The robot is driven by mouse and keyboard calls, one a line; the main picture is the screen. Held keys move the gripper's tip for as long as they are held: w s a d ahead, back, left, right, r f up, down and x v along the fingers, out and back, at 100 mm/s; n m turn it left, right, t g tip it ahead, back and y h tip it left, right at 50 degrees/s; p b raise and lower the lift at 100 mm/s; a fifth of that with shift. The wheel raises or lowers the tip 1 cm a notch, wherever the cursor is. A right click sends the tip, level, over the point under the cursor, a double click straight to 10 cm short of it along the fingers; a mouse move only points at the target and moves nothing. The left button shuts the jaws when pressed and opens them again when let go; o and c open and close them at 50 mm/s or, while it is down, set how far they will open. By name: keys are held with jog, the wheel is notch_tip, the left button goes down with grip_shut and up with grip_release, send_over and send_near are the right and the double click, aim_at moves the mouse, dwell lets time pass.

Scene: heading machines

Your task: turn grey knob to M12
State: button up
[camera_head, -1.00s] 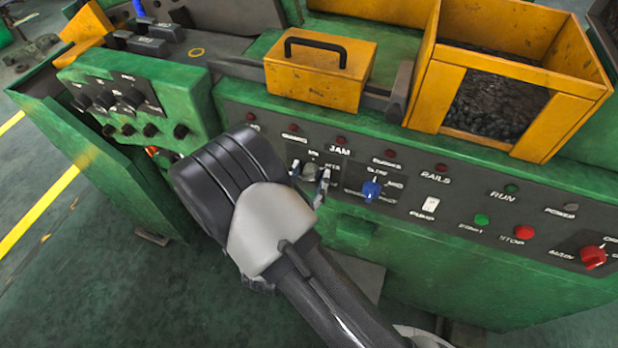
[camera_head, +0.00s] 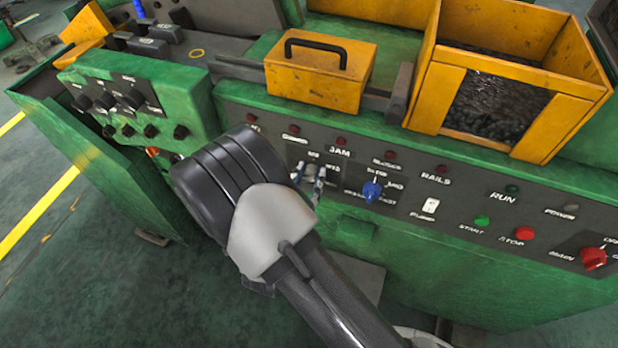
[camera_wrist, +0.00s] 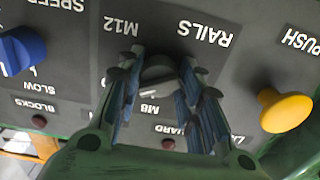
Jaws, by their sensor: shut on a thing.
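The grey knob (camera_wrist: 158,70) is on the dark panel, between labels M12 and M8, which appear upside down in the wrist view. My gripper (camera_wrist: 160,85) has its two fingers on either side of the knob and is shut on it. The fingers cover parts of the knob's sides, and I cannot tell exactly where its pointer aims. In the head view my gripper (camera_head: 310,180) is at the panel, left of the blue knob, and mostly hides the grey knob.
A blue knob (camera_head: 372,191) is close by on the right, with a white pump switch (camera_head: 431,205) beyond it. A yellow push button (camera_wrist: 287,110) is on the other side in the wrist view. A yellow box (camera_head: 318,75) and an open bin (camera_head: 448,88) stand above the panel.

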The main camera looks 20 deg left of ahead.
jog(key=shift+m+b, duration=0.3)
jog(key=shift+m, duration=0.1)
jog(key=shift+f+m+b, duration=0.15)
jog(key=shift+m+b, duration=0.75)
jog(key=m+b, duration=0.3)
jog(key=shift+m, duration=0.3)
jog(key=m+b, duration=0.1)
jog(key=m, duration=0.1)
jog(key=shift+m, duration=1.9)
jog(key=o, duration=1.1)
jog(key=shift+r, duration=0.2)
jog(key=shift+c, duration=0.2)
jog(key=shift+s+a, duration=0.1)
